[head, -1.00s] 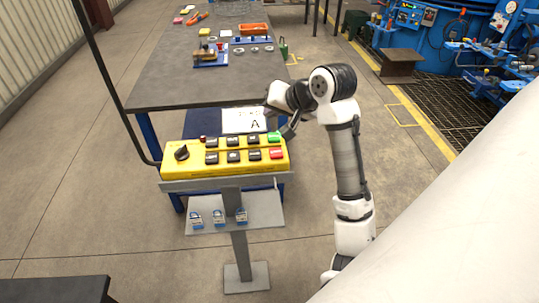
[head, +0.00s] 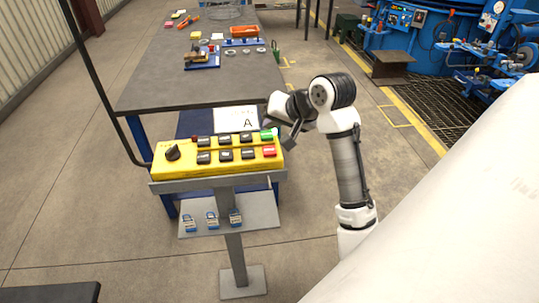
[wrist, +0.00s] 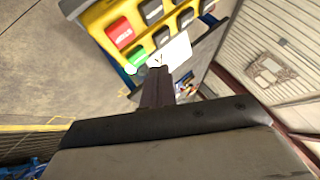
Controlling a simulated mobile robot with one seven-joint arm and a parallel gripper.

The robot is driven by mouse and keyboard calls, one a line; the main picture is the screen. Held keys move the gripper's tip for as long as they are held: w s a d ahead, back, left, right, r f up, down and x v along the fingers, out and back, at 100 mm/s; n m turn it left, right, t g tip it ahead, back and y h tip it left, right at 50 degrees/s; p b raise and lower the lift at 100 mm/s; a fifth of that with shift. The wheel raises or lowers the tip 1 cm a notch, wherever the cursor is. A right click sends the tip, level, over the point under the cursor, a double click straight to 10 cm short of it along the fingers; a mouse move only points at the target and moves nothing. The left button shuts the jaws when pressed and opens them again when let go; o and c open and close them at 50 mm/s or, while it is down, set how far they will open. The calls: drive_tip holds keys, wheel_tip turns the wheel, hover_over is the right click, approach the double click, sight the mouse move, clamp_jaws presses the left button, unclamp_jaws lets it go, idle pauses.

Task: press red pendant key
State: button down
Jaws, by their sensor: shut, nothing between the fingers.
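The yellow pendant box (head: 222,168) sits on a grey stand and carries two rows of keys. The red pendant key (head: 269,151) is at the right end of its lower row, with the green key (head: 267,135) just above it. My gripper (head: 291,141) is shut and empty, just right of the box's right end. In the wrist view the shut fingers (wrist: 157,84) point toward the box, near the green key (wrist: 137,58). The red key (wrist: 119,33) lies beyond it, uncovered. Whether the fingers touch the box cannot be told.
Several black keys (head: 225,155) and a black knob (head: 172,152) share the box. A shelf below holds padlocks (head: 212,220). A long grey table (head: 165,85) stands behind, with a white sheet marked A (head: 236,118) near its end.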

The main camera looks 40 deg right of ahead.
sight(272, 152)
drive_tip(key=shift+f+b, duration=1.5)
drive_tip(key=shift+f, duration=1.2)
drive_tip(key=shift+f, duration=0.15)
drive_tip(key=shift+f, duration=0.3)
drive_tip(key=shift+f+b, duration=0.35)
drive_tip(key=shift+f, duration=0.1)
idle(0.5)
drive_tip(key=shift+r+p, duration=0.85)
drive_tip(key=shift+r, duration=0.1)
wheel_tip(272, 152, up, 5)
drive_tip(key=p, duration=0.4)
drive_tip(key=shift+p, duration=0.35)
